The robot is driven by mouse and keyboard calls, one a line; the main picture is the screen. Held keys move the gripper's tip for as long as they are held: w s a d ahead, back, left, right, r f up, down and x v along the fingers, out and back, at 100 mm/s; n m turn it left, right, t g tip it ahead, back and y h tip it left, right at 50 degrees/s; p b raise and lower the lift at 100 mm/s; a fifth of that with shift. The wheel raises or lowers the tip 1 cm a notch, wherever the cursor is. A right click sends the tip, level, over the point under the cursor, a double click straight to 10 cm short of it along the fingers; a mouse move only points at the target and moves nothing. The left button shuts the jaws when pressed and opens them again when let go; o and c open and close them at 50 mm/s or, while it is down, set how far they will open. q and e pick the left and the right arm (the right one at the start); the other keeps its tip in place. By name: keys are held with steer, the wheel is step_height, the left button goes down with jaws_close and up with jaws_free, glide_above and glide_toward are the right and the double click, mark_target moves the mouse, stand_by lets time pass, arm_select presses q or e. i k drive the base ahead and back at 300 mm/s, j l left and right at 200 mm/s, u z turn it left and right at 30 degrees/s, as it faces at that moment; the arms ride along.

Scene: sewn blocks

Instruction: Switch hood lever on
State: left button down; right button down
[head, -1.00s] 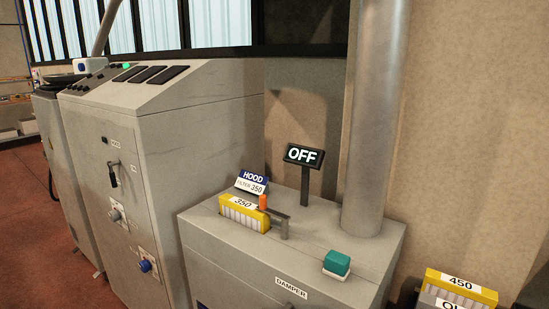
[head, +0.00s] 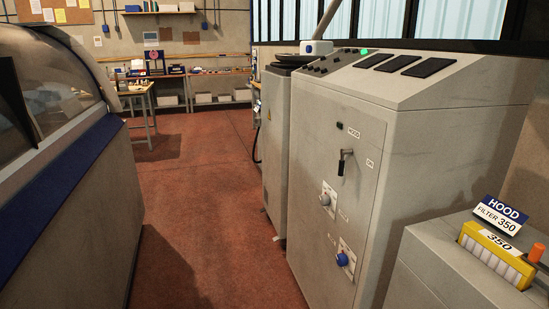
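The hood lever (head: 344,161) is a small dark handle on the upper front panel of a tall grey cabinet (head: 420,170). Small labels sit above it and to its right, one seeming to read "HOOD" and the right one "ON". The handle looks to hang downward; its exact setting is too small to tell. Neither of my grippers is in the head view.
A low grey box with a "HOOD FILTER 350" sign (head: 498,214) and a yellow 350 filter (head: 497,255) stands at the right. A blue-and-grey machine (head: 80,200) lines the left. The red floor (head: 200,220) between is clear, with workbenches behind.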

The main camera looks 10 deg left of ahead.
mark_target(343, 152)
steer(key=i+j+z, duration=0.1)
steer(key=i+j, duration=0.2)
steer(key=i+j+z, duration=0.15)
steer(key=i+j, duration=0.15)
steer(key=i+j+z, duration=0.1)
steer(key=i+j, duration=0.15)
steer(key=j, duration=0.25)
steer(key=i+j+z, duration=0.1)
steer(key=i+j, duration=0.15)
steer(key=j, duration=0.15)
steer(key=i+j+z, duration=0.1)
steer(key=i+j, duration=0.15)
steer(key=j, duration=0.2)
steer(key=i+j+z, duration=0.15)
steer(key=j, duration=0.3)
steer(key=i+j+z, duration=0.1)
steer(key=i+j, duration=0.2)
steer(key=j, duration=0.15)
steer(key=i+j+z, duration=0.1)
steer(key=j, duration=0.4)
steer(key=i, duration=0.05)
